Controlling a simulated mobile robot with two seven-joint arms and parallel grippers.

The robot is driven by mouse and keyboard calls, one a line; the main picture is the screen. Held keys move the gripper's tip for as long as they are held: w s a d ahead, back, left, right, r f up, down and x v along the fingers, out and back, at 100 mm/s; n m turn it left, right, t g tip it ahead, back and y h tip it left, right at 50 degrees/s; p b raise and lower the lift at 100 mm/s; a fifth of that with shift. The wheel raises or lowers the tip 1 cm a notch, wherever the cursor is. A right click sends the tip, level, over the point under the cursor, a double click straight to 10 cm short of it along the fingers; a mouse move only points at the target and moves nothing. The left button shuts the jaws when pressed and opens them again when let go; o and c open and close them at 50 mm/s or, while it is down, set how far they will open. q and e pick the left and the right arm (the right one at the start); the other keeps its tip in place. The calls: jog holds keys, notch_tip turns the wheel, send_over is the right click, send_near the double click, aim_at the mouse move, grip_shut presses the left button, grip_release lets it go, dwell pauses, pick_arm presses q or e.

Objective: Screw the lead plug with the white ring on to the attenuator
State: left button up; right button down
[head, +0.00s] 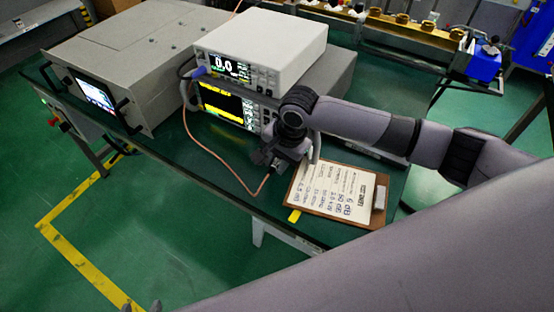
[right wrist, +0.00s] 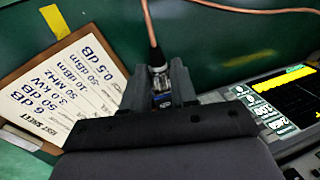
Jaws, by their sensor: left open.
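A copper-coloured lead (head: 225,165) runs from the front of the white meter down to my right gripper. In the right wrist view, the lead (right wrist: 152,25) ends in a metallic plug (right wrist: 158,70) with a pale band. My right gripper (head: 268,168) has its fingers closed on both sides of this plug, near the bench's front edge. A small blue part (right wrist: 163,101) shows deeper between the fingers; I cannot tell what it is. I cannot make out the attenuator for certain. Only the tips of my left gripper (head: 141,307) show at the bottom edge, apart and empty.
The white meter (head: 262,45) sits on an instrument with a yellow trace (head: 228,105). A grey cabinet (head: 135,55) stands to the left. A clipboard with a printed card (head: 335,190) lies right of my right gripper, with a yellow tag (head: 294,216) beside it.

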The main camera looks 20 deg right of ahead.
jog(key=shift+s+t, duration=0.1)
jog(key=shift+t, duration=0.2)
jog(key=t+y, duration=0.1)
jog(key=t, duration=0.1)
jog(key=y, duration=0.1)
jog(key=shift+s+d+f+t+y, duration=0.25)
jog(key=shift+s+f+t+y, duration=0.05)
jog(key=shift+s+t, duration=0.1)
jog(key=shift+s+d+f+t+y+b, duration=0.15)
jog(key=shift+t+y+b, duration=0.1)
jog(key=shift+t+y, duration=0.25)
jog(key=shift+w+a+f+t+y+b, duration=0.15)
jog(key=shift+t+y+b, duration=0.1)
jog(key=shift+t+y, duration=0.25)
jog(key=shift+s+d+f+t+b, duration=0.1)
jog(key=shift+d+f+t+b, duration=0.05)
jog(key=shift+t+b, duration=0.3)
jog(key=t+y+b, duration=0.1)
jog(key=b, duration=0.2)
jog(key=t+y+b, duration=0.1)
jog(key=t+b, duration=0.1)
jog(key=b, duration=0.2)
jog(key=shift+f+y, duration=0.3)
jog(key=shift+y, duration=0.1)
jog(key=shift+r+t+y+b, duration=0.1)
jog(key=shift+t+y+b, duration=0.3)
jog(key=shift+b, duration=0.4)
jog(key=shift+s+r, duration=0.1)
